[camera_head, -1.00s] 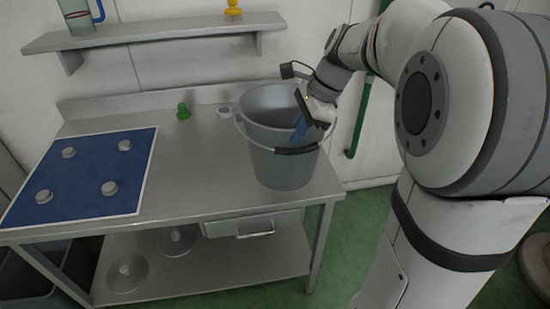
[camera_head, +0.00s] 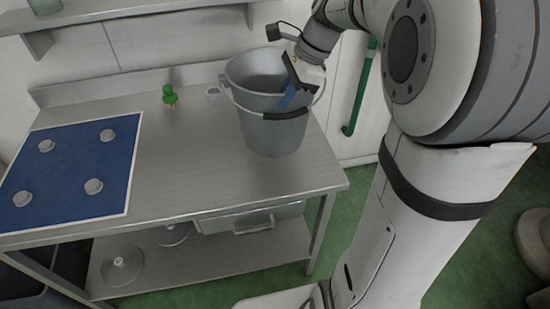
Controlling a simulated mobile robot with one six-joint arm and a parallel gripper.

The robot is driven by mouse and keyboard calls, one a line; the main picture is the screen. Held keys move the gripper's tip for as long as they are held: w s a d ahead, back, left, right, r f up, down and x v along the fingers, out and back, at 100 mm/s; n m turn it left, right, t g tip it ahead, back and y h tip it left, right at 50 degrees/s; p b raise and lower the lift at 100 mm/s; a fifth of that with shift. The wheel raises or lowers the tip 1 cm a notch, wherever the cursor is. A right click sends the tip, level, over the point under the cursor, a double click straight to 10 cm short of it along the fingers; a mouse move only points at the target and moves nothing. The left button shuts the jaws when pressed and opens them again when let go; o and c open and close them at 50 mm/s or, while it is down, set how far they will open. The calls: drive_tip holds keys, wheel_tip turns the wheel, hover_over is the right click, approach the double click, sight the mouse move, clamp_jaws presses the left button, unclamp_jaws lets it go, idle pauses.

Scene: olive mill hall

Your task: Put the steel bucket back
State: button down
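The steel bucket (camera_head: 272,136) is grey and upright at the right end of the steel worktable (camera_head: 190,176). Its bail handle, with a black grip, hangs across its front. My gripper (camera_head: 289,95) comes down from the upper right to the bucket's right front rim. One blue finger shows at the rim; the other is hidden. The gripper appears shut on the bucket, since both have shifted together. I cannot tell if the bucket's base touches the tabletop.
A blue mat (camera_head: 72,170) with several grey knobbed pieces covers the table's left. A wall shelf (camera_head: 130,13) hangs above, a drawer (camera_head: 250,220) below. The tabletop's middle is clear.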

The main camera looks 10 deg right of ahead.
drive_tip(key=shift+r, duration=0.2)
wheel_tip(320, 180, down, 10)
drive_tip(key=c, duration=2.1)
unclamp_jaws()
drive_tip(key=shift+f, duration=0.2)
drive_tip(key=o, duration=0.5)
drive_tip(key=shift+s, duration=0.1)
drive_tip(key=shift+c, duration=0.2)
drive_tip(key=shift+d+r, duration=0.1)
